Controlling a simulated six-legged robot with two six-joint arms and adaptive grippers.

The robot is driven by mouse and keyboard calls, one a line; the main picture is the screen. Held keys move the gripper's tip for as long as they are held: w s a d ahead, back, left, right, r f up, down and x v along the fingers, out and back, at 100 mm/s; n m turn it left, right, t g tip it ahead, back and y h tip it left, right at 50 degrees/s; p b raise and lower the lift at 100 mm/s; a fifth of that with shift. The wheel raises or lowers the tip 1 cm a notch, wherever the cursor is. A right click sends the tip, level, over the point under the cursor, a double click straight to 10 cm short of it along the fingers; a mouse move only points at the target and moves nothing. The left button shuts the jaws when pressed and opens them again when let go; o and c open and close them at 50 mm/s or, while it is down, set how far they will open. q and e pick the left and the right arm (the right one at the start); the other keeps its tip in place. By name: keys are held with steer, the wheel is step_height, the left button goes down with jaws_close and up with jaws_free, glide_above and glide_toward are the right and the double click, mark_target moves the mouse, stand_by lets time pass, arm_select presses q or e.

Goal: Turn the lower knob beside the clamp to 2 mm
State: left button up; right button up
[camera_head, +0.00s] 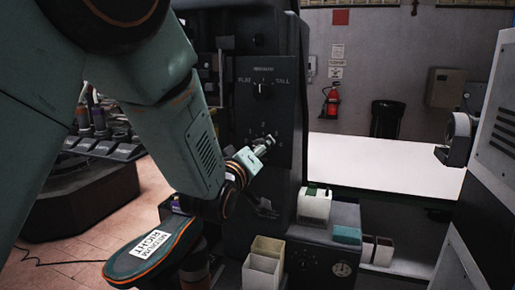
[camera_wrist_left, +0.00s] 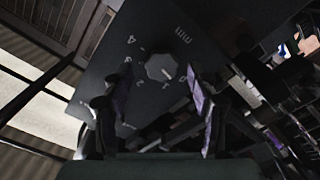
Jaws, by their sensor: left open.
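The lower knob (camera_wrist_left: 160,67) is a grey octagonal dial on a dark panel in the left wrist view. Numbers ring it, with "mm" printed at the upper right. A short pale pointer mark on it points to the lower right, towards the 0 and 1 side; the exact reading is too small to tell. My left gripper (camera_wrist_left: 160,76) is open, its fingertips on either side of the knob; I cannot tell if they touch it. In the head view my left gripper (camera_head: 266,143) is at the panel and largely hides the knob. My right gripper is not in view.
An upper knob (camera_head: 263,91) marked FLAT and TALL sits above on the machine's panel. A teal form (camera_head: 125,268) labelled MEDIUM RIGHT lies below my arm. Boxes (camera_head: 264,262) and a tape dispenser (camera_head: 314,204) stand at lower right. A white table (camera_head: 385,165) is behind.

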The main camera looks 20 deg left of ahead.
arm_select(q)
steer(key=shift+w+d+f, duration=0.1)
steer(key=shift+w, duration=0.55)
steer(key=shift+s, duration=0.1)
steer(key=shift+c, duration=0.7)
steer(key=shift+a, duration=0.25)
steer(key=c, duration=0.4)
steer(key=shift+d, duration=0.15)
steer(key=c, duration=0.5)
steer(key=shift+c, duration=0.6)
